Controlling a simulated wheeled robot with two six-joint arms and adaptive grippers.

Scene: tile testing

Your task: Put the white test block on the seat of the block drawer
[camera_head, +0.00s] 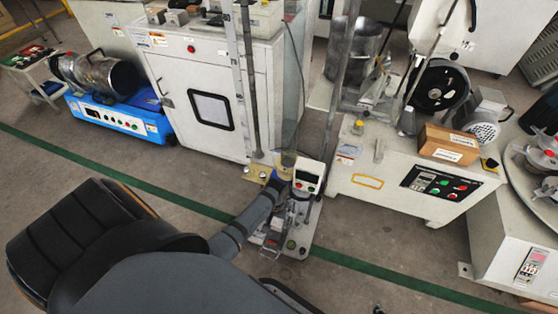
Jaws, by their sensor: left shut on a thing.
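My left gripper (278,185) reaches in from the lower left to the small testing machine (290,225) in the middle of the view. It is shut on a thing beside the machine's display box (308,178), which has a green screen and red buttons. The held thing is too small and too hidden by the gripper to make out. I cannot pick out the white test block for certain. The block drawer and its seat are not clear among the machine's small parts. My right gripper is not in view.
A tall white cabinet (172,85) stands behind, left of the machine. A white bench machine (385,190) with a brown box (448,143) stands close on the right. A blue-based machine (118,117) stands at the left. Floor in front, crossed by a green stripe (395,279), is clear.

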